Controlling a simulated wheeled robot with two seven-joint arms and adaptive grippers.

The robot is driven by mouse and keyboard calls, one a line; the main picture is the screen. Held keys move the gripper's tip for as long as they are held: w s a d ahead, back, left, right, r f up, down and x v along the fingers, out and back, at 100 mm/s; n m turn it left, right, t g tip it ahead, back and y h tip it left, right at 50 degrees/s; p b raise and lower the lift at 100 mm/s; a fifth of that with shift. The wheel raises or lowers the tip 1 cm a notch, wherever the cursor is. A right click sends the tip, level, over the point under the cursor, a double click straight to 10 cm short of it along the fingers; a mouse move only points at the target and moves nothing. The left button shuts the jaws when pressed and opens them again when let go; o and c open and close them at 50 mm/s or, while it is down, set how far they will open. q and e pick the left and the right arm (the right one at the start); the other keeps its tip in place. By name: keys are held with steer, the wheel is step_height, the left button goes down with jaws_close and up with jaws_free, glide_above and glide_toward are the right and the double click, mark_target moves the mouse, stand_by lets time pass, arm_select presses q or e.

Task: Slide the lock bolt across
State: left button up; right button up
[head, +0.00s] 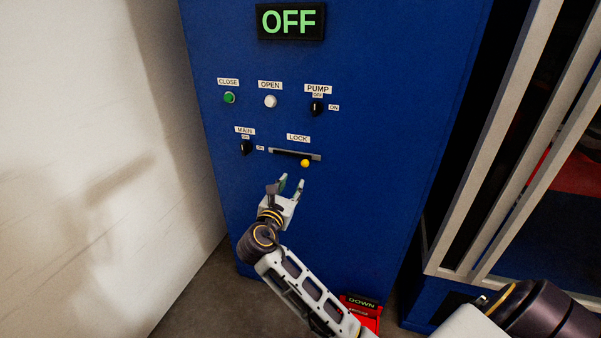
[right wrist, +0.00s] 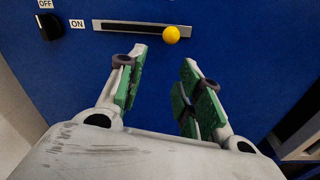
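The lock bolt shows as a yellow ball knob (head: 305,163) at a horizontal slotted plate (head: 283,151) under the LOCK label on the blue panel. The knob sits toward the right end of the slot. In the right wrist view the knob (right wrist: 171,35) is just beyond my fingertips, in front of the slot plate (right wrist: 97,26). My right gripper (head: 291,182) is open and empty below the knob, its green-padded fingers (right wrist: 164,58) spread apart and pointing toward the panel. No contact with the knob shows. My left gripper is not in view.
The MAIN switch (head: 246,147) is left of the slot. CLOSE button (head: 229,97), OPEN button (head: 270,101) and PUMP switch (head: 317,108) are above. A display (head: 291,21) reads OFF. A pale wall (head: 100,150) stands left, a framed enclosure (head: 480,200) right. A red DOWN unit (head: 371,320) is low.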

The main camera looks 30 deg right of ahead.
mark_target(304, 166)
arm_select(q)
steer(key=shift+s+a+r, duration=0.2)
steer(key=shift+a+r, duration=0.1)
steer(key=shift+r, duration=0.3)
arm_select(e)
steer(key=shift+s+r+h, duration=0.2)
steer(key=shift+s+r, duration=0.25)
steer(key=shift+r, duration=0.15)
steer(key=shift+s+r+h, duration=0.2)
steer(key=shift+s+r, duration=0.2)
steer(key=shift+r, duration=0.2)
steer(key=shift+w, duration=0.1)
steer(key=b+x, duration=0.3)
steer(key=x, duration=0.9)
steer(key=shift+w+d+f, duration=0.1)
steer(key=shift+d, duration=0.1)
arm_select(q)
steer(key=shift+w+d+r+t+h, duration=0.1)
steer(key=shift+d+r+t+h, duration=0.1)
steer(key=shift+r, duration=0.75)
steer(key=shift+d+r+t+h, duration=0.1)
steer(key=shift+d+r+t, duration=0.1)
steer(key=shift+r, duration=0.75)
arm_select(e)
steer(key=shift+w+d, duration=0.35)
steer(key=shift+d, duration=0.15)
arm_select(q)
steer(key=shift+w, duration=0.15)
arm_select(e)
jaws_close()
